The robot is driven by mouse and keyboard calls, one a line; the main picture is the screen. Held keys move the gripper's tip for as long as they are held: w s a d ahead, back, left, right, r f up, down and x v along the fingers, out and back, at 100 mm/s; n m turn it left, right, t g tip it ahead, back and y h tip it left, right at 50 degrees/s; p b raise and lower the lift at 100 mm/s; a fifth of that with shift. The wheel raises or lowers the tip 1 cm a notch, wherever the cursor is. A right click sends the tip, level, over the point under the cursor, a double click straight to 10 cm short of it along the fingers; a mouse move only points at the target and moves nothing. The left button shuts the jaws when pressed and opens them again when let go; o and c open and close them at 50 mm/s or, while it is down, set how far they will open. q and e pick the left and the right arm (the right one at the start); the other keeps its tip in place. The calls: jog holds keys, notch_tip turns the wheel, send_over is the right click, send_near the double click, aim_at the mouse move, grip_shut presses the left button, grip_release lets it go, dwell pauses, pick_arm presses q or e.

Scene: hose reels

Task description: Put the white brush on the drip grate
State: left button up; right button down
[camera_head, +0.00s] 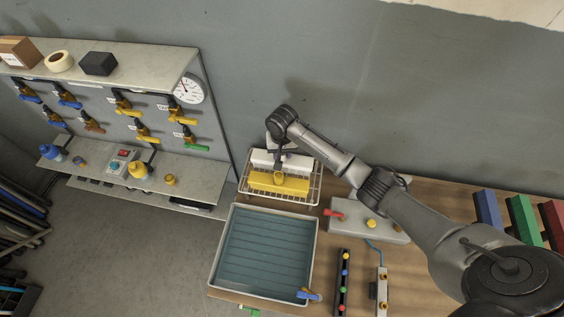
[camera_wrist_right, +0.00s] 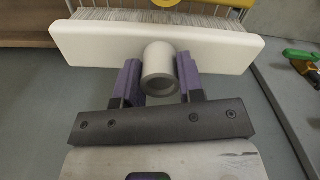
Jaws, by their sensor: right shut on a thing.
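The white brush (camera_head: 303,164) is at the wire basket (camera_head: 317,188), behind the yellow brush (camera_head: 276,183). I cannot tell whether it rests in the basket or is held just above it. In the wrist view the white brush (camera_wrist_right: 215,47) has a long white block, pale bristles and a round socket. My right gripper (camera_head: 282,154) is shut on that socket, with a purple finger on each side (camera_wrist_right: 158,85). The drip grate (camera_head: 264,250) looks to be the teal slatted surface in the pale tray (camera_head: 213,270), in front of the basket. My left gripper is not in view.
A blue-handled valve (camera_head: 308,294) lies at the tray's front right corner. A grey box (camera_head: 370,222) with a red handle stands right of the basket. Blue, green and red blocks (camera_head: 523,218) stand at far right. The grate is bare. My right arm reaches over the bench.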

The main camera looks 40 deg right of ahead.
jog(key=shift+f, duration=2.45)
jog(key=shift+f, duration=0.1)
jog(key=shift+f, duration=0.1)
jog(key=c, duration=0.7)
grip_release()
jog(key=shift+c, duration=0.2)
